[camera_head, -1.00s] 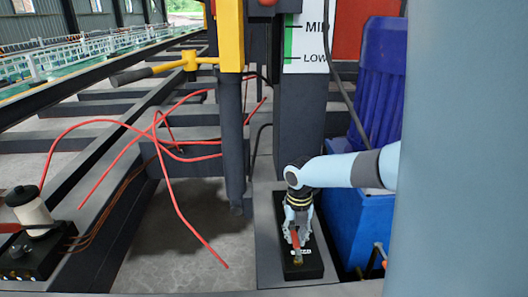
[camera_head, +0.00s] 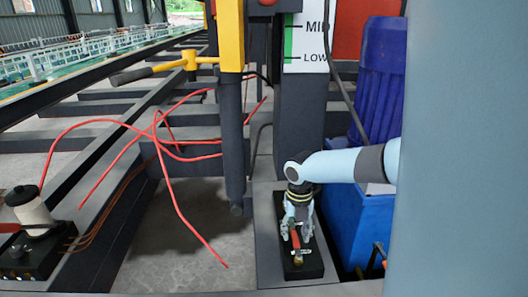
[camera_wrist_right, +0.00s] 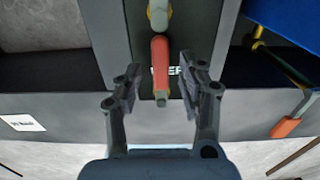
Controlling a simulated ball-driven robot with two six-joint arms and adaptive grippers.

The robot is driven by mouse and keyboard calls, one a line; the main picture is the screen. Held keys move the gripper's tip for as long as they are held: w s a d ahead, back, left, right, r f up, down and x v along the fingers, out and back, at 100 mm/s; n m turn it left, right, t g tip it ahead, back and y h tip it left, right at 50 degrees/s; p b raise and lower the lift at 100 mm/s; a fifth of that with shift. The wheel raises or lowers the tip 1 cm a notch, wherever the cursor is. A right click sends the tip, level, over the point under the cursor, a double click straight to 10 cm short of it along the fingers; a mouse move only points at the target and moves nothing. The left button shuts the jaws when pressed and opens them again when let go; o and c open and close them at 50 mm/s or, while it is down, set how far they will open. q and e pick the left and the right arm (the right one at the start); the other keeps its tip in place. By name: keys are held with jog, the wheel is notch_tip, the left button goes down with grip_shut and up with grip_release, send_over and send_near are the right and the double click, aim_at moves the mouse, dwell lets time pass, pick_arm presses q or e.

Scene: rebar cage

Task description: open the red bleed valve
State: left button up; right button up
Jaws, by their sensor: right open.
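The red bleed valve has a red lever handle (camera_head: 295,241) on a brass body (camera_head: 298,259), mounted on a black block at the lower middle of the head view. My right gripper (camera_head: 297,232) is open above the block, close to the handle. In the right wrist view the red handle (camera_wrist_right: 160,66) lies between the two spread fingers of my right gripper (camera_wrist_right: 162,88), with a gap on both sides. The brass part (camera_wrist_right: 158,14) shows at the top there. My left gripper is not in view.
A dark post (camera_head: 231,140) and loose red hoses (camera_head: 180,200) are on the left. Another orange-red handle (camera_wrist_right: 285,127) shows at the right in the wrist view.

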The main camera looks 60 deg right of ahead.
notch_tip(320, 180, up, 11)
jog(key=shift+a+f, duration=0.15)
dwell(0.7)
